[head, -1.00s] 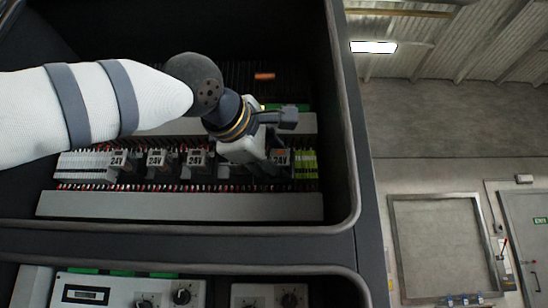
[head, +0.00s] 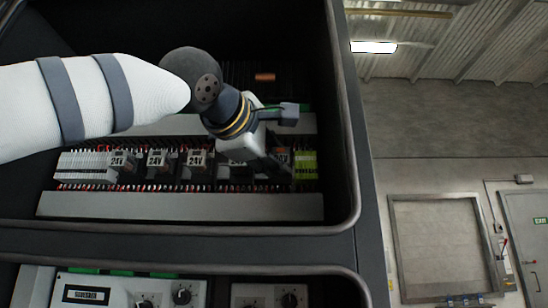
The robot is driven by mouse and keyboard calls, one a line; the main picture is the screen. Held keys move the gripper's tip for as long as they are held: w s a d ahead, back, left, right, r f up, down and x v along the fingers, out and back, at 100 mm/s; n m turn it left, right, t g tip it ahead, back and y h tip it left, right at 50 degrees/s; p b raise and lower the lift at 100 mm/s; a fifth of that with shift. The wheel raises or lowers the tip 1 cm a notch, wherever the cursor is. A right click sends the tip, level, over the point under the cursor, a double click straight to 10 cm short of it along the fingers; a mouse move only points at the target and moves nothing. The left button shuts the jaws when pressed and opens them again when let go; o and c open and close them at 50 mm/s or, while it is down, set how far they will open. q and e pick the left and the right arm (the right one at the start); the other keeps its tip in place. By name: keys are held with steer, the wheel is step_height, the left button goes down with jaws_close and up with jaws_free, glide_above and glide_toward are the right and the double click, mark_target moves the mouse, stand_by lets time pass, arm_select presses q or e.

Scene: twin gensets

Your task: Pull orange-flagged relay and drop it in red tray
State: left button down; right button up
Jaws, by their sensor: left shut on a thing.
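My left gripper (head: 283,170) reaches into the upper open cabinet bay at the right end of a row of relays. It is shut on the rightmost relay (head: 283,152), which shows a bit of orange and is mostly hidden behind the fingers. Whether the relay is still seated in its socket cannot be told. Other relays marked 24V, such as this one (head: 198,160), stand in the row to the left. The red tray and my right gripper are not in view.
Yellow-green terminals (head: 306,164) sit close to the right of the gripper, near the bay's side wall. A grey wiring duct (head: 180,206) runs below the row. An orange piece (head: 265,77) shows at the dark back. A lower panel (head: 130,290) carries knobs.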

arm_select(q)
steer(key=s, duration=0.6)
steer(key=shift+s, duration=0.3)
stand_by(0.4)
